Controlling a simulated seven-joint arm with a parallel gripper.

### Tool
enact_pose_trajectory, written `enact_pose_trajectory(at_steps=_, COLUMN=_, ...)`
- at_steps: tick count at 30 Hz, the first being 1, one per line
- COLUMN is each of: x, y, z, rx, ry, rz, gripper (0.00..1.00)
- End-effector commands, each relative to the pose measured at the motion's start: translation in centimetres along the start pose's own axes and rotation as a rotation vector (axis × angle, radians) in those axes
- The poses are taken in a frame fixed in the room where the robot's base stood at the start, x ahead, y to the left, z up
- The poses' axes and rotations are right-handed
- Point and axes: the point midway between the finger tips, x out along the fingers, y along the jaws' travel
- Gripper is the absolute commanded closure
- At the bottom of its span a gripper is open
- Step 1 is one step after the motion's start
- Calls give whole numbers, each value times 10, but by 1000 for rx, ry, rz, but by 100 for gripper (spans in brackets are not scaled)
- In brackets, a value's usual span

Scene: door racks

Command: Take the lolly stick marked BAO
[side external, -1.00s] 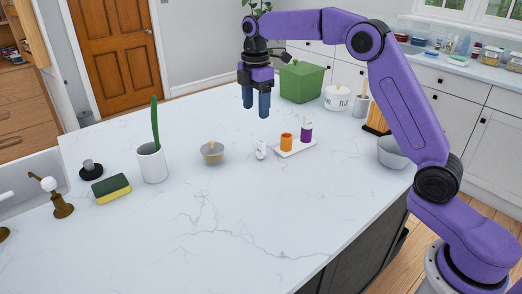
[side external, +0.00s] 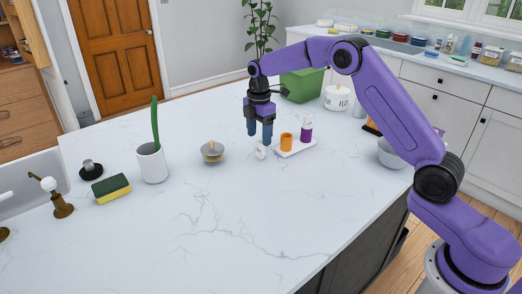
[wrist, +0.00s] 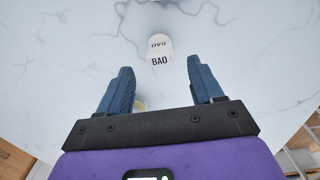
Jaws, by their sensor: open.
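What appears to be the same white piece (side external: 260,153) stands on the counter in the side view, partly hidden by my gripper. My gripper (side external: 260,137) points down with its blue fingers just above that piece. In the wrist view my gripper (wrist: 160,72) is open, with nothing held between the fingers.
A white tray (side external: 297,150) with an orange cup (side external: 286,142) and a purple-and-white bottle (side external: 306,130) stands close on the right. The front counter (side external: 230,225) is clear.

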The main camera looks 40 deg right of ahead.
Motion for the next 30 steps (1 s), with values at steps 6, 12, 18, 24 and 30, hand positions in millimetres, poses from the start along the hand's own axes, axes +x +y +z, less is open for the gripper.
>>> enact_pose_trajectory(at_steps=6, x=14, y=0, z=0, rx=1, ry=0, rz=-1, gripper=34)
enact_pose_trajectory(at_steps=12, x=40, y=-2, z=2, rx=1, ry=0, rz=-3, gripper=34)
enact_pose_trajectory(at_steps=18, x=60, y=-1, z=2, rx=0, ry=0, rz=-2, gripper=34)
enact_pose_trajectory(at_steps=24, x=62, y=-1, z=2, rx=1, ry=0, rz=1, gripper=34)
enact_pose_trajectory(at_steps=30, x=62, y=-1, z=2, rx=1, ry=0, rz=1, gripper=73)
